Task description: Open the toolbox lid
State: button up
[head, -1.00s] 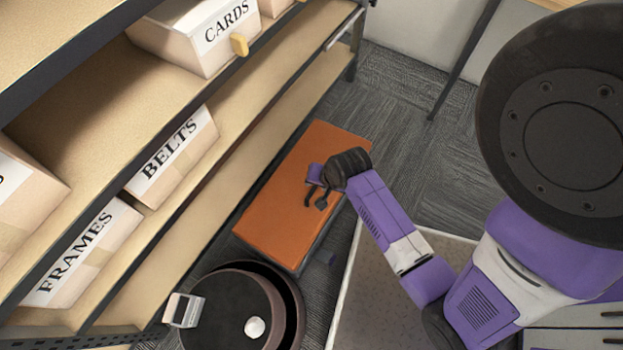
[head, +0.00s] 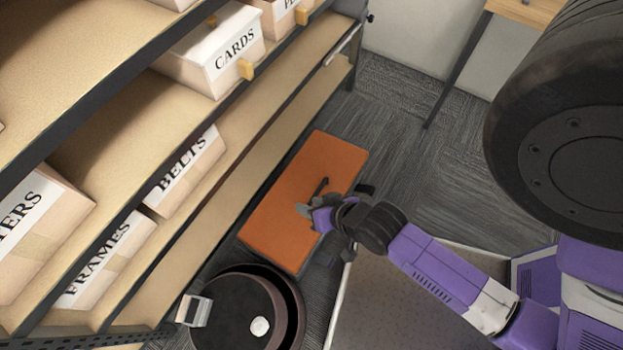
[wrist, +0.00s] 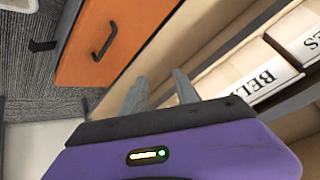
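The toolbox (head: 287,217) stands on the carpet beside the shelf, its flat orange lid down, with a dark handle (head: 319,188) on top. In the wrist view the orange lid (wrist: 128,30) and handle (wrist: 104,41) are at upper left. A dark latch-like piece (wrist: 42,46) sticks out from the toolbox's side. My gripper (head: 303,212) is over the lid near its right edge in the head view. In the wrist view its two grey fingers (wrist: 160,88) are apart with nothing between them. I cannot tell whether it touches the lid.
A shelf with boxes labelled CARDS (head: 212,50), BELTS (head: 190,172) and FRAMES (head: 106,262) runs along the left.

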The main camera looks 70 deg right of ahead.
jog(key=shift+s+a+r+n+t+p, duration=0.1)
jog(key=shift+a+r+n+t+p, duration=0.2)
jog(key=shift+r, duration=0.4)
jog(key=shift+s+a+r+n+t+p, duration=0.1)
jog(key=shift+a+r+n, duration=0.2)
jog(key=shift+r, duration=0.4)
